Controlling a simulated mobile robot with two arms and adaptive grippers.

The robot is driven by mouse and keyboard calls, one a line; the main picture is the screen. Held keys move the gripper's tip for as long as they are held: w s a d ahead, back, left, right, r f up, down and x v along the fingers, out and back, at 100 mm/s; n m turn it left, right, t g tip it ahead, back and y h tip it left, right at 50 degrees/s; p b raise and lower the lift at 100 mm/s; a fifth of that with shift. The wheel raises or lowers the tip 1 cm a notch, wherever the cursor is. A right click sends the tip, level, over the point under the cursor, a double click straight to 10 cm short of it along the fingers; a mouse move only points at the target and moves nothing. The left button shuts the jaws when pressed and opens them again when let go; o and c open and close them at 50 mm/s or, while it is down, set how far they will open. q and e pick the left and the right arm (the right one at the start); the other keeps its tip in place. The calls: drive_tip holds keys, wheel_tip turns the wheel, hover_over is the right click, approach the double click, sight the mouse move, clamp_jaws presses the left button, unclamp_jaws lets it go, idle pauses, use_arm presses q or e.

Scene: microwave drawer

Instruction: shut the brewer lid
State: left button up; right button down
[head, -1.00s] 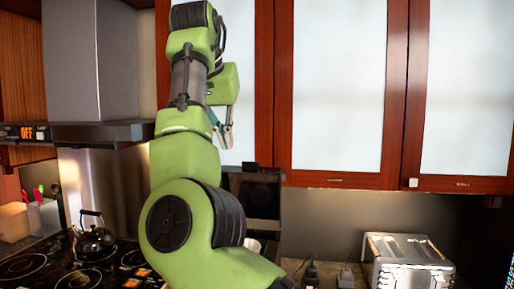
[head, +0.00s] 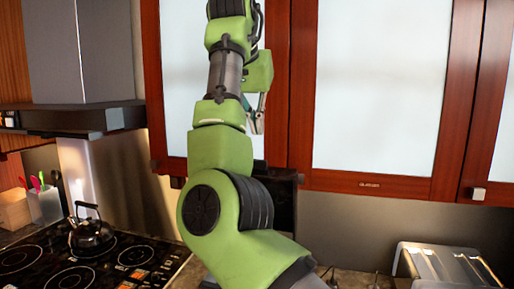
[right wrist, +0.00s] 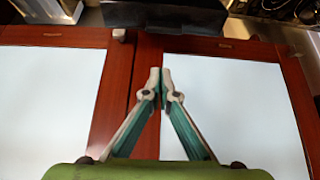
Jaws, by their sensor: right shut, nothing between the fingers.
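The dark panel behind my arm looks like the raised brewer lid (head: 286,195). It stands upright below the cabinets, and my arm hides its left part and the brewer body. A dark shape at the top edge of the right wrist view seems to be the same lid (right wrist: 165,16). My right gripper (head: 258,118) is up in front of the cabinet doors, above the lid and apart from it. In the right wrist view its fingertips (right wrist: 161,80) are together and empty. My left gripper is not in view.
Wooden-framed cabinets (head: 375,90) hang close behind my right gripper. A toaster (head: 445,268) stands on the counter at right. A kettle (head: 91,234) sits on the stove (head: 70,275) at left, under a range hood (head: 85,117). My right arm blocks the middle.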

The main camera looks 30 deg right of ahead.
sight(257, 161)
drive_tip(key=x, duration=0.2)
drive_tip(key=p+x, duration=0.1)
drive_tip(key=x, duration=0.1)
drive_tip(key=p+x, duration=0.1)
drive_tip(key=x, duration=0.1)
drive_tip(key=shift+a+f, duration=0.15)
drive_tip(key=shift+f, duration=0.35)
drive_tip(key=shift+s+a, duration=0.75)
drive_tip(key=shift+a, duration=0.05)
drive_tip(key=shift+s+a+f+p, duration=0.15)
drive_tip(key=shift+s+a+p, duration=0.15)
drive_tip(key=shift+a+p, duration=0.05)
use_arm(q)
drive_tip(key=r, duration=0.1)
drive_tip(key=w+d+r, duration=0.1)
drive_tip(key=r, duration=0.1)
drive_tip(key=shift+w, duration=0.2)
use_arm(e)
drive_tip(key=shift+d+f, duration=0.1)
drive_tip(key=shift+d, duration=0.05)
